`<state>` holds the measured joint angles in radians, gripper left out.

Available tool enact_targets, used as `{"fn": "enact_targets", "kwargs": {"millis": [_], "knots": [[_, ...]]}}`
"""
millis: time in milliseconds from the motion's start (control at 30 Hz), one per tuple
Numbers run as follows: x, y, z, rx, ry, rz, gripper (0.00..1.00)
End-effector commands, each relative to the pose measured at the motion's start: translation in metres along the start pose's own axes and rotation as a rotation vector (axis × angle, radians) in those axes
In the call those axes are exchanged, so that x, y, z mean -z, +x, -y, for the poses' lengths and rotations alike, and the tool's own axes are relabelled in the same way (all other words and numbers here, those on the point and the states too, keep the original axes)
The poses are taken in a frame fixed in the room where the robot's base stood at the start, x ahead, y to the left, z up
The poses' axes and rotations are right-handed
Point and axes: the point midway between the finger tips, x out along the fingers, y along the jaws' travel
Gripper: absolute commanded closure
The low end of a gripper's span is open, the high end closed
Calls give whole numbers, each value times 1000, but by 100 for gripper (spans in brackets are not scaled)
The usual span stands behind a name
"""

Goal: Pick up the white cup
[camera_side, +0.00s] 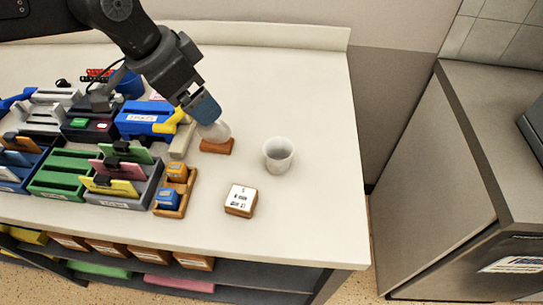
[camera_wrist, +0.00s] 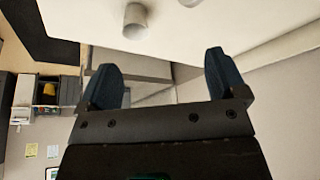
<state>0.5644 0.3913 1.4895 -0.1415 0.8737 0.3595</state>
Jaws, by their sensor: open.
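The white cup (camera_side: 278,157) stands upright on the pale counter, right of the middle in the side view. In the wrist view a white cup (camera_wrist: 134,22) shows at the top edge, beyond the fingertips. My gripper (camera_side: 205,110) is up and to the left of the cup in the side view, apart from it. In the wrist view my gripper (camera_wrist: 163,72) has its two dark blue fingers spread wide with nothing between them.
A whitish rounded object on a brown base (camera_side: 216,146) is just below my gripper. Coloured organisers (camera_side: 65,175) crowd the left. The counter is clear right of the cup.

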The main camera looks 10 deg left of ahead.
Motion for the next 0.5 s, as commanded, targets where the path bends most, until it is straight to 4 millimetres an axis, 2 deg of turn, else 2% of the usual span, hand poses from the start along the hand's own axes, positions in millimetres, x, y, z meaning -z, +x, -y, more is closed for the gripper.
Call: {"fn": "enact_targets", "kwargs": {"millis": [33,100,200,367,500], "knots": [[12,20,-14,-20,40,8,10],[23,40,-29,-41,85,11,10],[34,60,-45,-60,131,12,10],[39,76,-55,-72,158,14,10],[38,97,-57,-73,158,16,10]]}}
